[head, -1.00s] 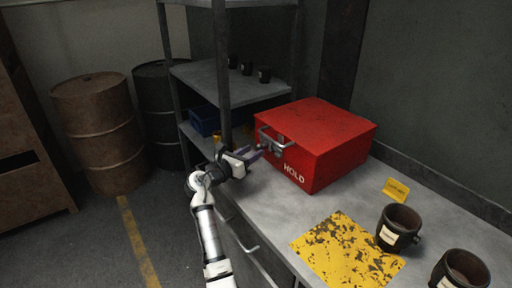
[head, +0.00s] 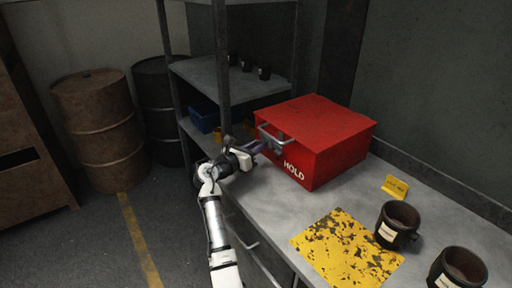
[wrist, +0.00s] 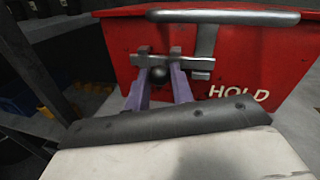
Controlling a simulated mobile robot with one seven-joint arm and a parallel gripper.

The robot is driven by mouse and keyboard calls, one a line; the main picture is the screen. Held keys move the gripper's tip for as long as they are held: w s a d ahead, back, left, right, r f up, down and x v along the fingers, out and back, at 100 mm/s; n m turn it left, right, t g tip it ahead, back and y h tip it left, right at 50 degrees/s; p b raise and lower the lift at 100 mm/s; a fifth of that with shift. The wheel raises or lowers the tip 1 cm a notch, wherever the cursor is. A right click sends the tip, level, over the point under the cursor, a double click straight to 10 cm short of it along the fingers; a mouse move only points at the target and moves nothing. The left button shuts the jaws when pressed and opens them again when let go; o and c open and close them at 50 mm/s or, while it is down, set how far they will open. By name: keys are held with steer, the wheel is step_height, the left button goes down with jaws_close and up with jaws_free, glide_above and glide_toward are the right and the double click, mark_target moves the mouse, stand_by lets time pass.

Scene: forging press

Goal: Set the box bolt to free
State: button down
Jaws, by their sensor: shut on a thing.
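The red box (head: 330,120) marked HOLD sits on the grey bench, its lid down. My gripper (head: 264,146) is at the box front, at the bolt. The fingers hide part of the bar.
A grey bail handle (wrist: 225,17) juts from the box front just above the bolt. A yellow worn mat (head: 345,250), two dark cups (head: 397,225) and a yellow tag (head: 395,186) are on the bench to the right. A metal shelf (head: 225,75) stands behind.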

mark_target(260, 135)
steer(key=shift+w+a, duration=0.6)
steer(key=shift+w, duration=0.15)
steer(key=shift+w+a, duration=0.55)
steer(key=shift+w, duration=0.2)
steer(key=shift+r, duration=0.1)
steer(key=c, duration=1.6)
jaws_free()
steer(key=o, duration=0.4)
steer(key=shift+w+a, duration=0.1)
steer(key=b+v, duration=0.3)
steer(key=v, duration=1.1)
